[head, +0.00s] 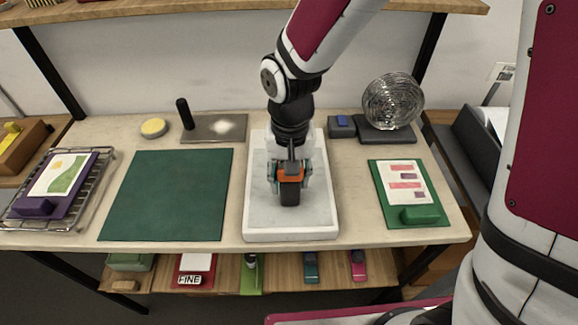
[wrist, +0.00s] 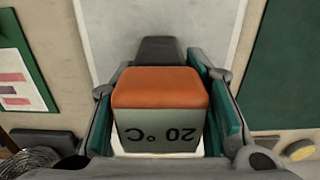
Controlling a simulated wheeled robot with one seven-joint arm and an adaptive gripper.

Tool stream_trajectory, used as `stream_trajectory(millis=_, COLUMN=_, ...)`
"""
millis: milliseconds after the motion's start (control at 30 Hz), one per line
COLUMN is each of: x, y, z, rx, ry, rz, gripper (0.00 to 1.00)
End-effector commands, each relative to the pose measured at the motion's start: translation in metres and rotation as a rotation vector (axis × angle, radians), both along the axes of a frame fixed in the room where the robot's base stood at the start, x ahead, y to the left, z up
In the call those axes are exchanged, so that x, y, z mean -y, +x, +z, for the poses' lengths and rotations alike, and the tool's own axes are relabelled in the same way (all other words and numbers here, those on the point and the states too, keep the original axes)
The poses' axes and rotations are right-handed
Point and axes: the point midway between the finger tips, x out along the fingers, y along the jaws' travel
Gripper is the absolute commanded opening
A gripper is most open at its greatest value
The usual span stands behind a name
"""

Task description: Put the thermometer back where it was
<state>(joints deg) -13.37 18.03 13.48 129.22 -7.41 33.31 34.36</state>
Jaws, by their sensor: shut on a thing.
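The thermometer (wrist: 158,100) is a block with an orange top, a grey face reading "20 °C" upside down in the wrist view, and a dark end. In the head view the thermometer (head: 290,190) shows orange and black between the fingers. My gripper (head: 290,175) is shut on it, with the teal finger pads on both sides; my gripper also shows in the wrist view (wrist: 165,105). It is over the white tray (head: 262,236), near its middle. I cannot tell whether the thermometer touches the tray floor.
A green cutting mat (head: 168,195) lies left of the tray. A green board (head: 432,205) with a printed sheet lies right. A wire rack (head: 75,212) is far left. Several items sit on the lower shelf.

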Motion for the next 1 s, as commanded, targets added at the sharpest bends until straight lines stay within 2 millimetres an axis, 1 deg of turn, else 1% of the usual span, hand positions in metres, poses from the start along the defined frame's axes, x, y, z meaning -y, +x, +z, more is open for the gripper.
stream_trajectory(millis=200, x=0.000, y=0.000, z=0.000, rx=0.001, ry=0.001, rz=0.000, gripper=0.02)
stream_trajectory(millis=333, x=0.000, y=0.001, z=-0.003, rx=0.001, ry=0.000, rz=0.000, gripper=0.02)
stream_trajectory(millis=367, x=0.000, y=0.000, z=-0.003, rx=0.001, ry=0.000, rz=0.000, gripper=0.46)
stream_trajectory(millis=400, x=0.000, y=0.000, z=-0.003, rx=0.001, ry=0.001, rz=0.000, gripper=0.55)
stream_trajectory(millis=433, x=0.000, y=0.000, z=-0.003, rx=0.001, ry=0.001, rz=0.000, gripper=0.61)
stream_trajectory(millis=767, x=0.000, y=0.000, z=-0.001, rx=0.001, ry=0.001, rz=0.000, gripper=0.61)
stream_trajectory(millis=867, x=0.000, y=0.001, z=0.005, rx=0.004, ry=0.002, rz=0.000, gripper=0.61)
stream_trajectory(millis=967, x=-0.001, y=0.002, z=0.018, rx=0.007, ry=0.003, rz=0.000, gripper=0.61)
stream_trajectory(millis=1000, x=0.000, y=0.002, z=0.026, rx=0.007, ry=0.003, rz=-0.001, gripper=0.61)
